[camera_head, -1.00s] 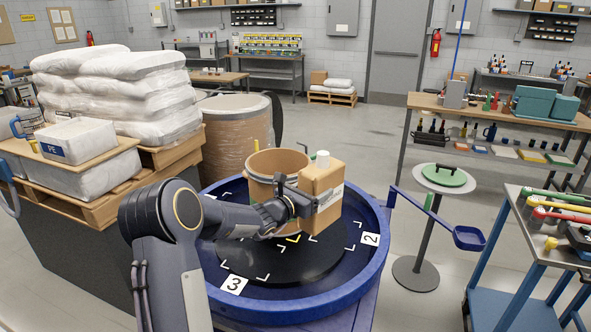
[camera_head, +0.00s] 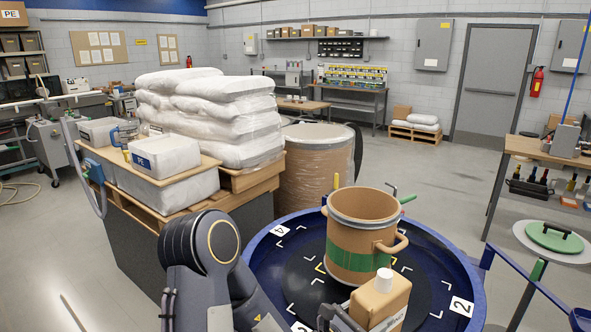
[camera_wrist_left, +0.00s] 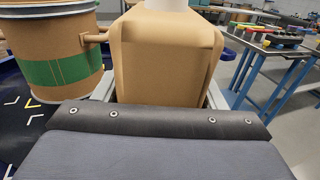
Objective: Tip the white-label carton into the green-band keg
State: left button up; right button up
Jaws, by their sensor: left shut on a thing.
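The green-band keg (camera_head: 362,232) is a tan drum with a green band and side handles, standing upright and open on the dark disc of the blue round turntable (camera_head: 262,262). It also shows at the left of the left wrist view (camera_wrist_left: 52,55). The carton (camera_head: 380,302) is tan with a white cap and an edge of white label, upright in front of the keg, apart from it. My left gripper (camera_head: 340,318) is shut on the carton, which fills the left wrist view's middle (camera_wrist_left: 165,50). The fingertips are mostly hidden. My right gripper is out of view.
A wrapped drum (camera_head: 310,175) stands behind the turntable. A green lid (camera_head: 553,237) rests on a stand at the right.

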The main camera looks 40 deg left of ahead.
aim_at(362, 230)
jog(key=i+j+u, duration=0.15)
jog(key=u, duration=0.2)
jog(key=i+j+u, duration=0.15)
jog(key=j+u, duration=0.2)
jog(key=i+j+u, duration=0.15)
jog(key=u, duration=0.25)
jog(key=i+j+z, duration=0.5)
jog(key=z, duration=0.2)
jog(key=i+j+z, duration=0.35)
jog(key=k+j, duration=0.6)
jog(key=i+l, duration=0.15)
jog(key=l, duration=0.15)
jog(key=i+l, duration=0.15)
jog(key=l, duration=0.1)
